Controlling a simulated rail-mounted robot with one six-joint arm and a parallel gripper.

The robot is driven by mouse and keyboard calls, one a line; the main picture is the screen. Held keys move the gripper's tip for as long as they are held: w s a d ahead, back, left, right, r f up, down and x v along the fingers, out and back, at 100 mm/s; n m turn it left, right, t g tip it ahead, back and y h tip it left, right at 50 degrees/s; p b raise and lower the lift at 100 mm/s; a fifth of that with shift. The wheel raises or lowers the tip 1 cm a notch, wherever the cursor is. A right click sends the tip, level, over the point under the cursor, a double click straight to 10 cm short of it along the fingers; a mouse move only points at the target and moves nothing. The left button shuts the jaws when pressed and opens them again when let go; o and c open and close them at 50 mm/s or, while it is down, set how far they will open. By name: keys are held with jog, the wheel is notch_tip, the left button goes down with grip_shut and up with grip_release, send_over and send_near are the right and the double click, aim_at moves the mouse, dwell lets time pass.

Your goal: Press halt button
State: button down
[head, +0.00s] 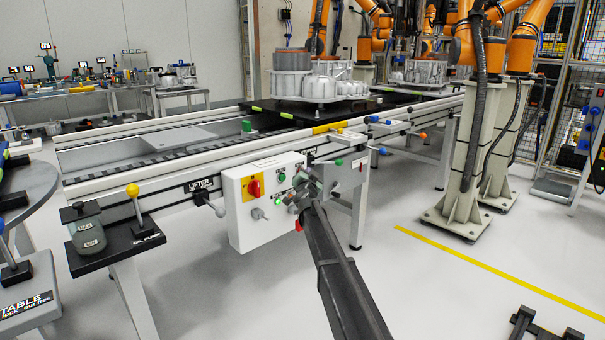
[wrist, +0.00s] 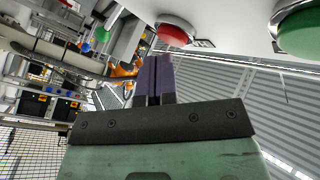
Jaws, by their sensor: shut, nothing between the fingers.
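The white control box (head: 258,222) is mounted on the near side of the conveyor in the head view. It carries a red-and-yellow rotary switch (head: 254,187) and small green buttons (head: 281,177). My gripper (head: 300,190) is at the box's right part and covers some of its controls. In the wrist view, my gripper's dark fingers (wrist: 154,62) are together and empty. A round red button (wrist: 175,34) sits just beyond and slightly right of the fingertips; I cannot tell if they touch. A green button (wrist: 298,32) is farther right. The labels beside the buttons are unreadable.
The conveyor (head: 190,150) runs behind the box, with a lever marked lifter (head: 207,199) to its left. A yellow-knobbed lever (head: 133,191) stands farther left.

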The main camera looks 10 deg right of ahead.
jog(key=shift+w+a, duration=0.25)
jog(key=shift+w, duration=0.1)
dwell(0.7)
jog(key=shift+s+d, duration=0.55)
jog(key=shift+s, duration=0.2)
jog(key=s+d, duration=0.3)
jog(key=s, duration=0.2)
jog(key=shift+d, duration=0.25)
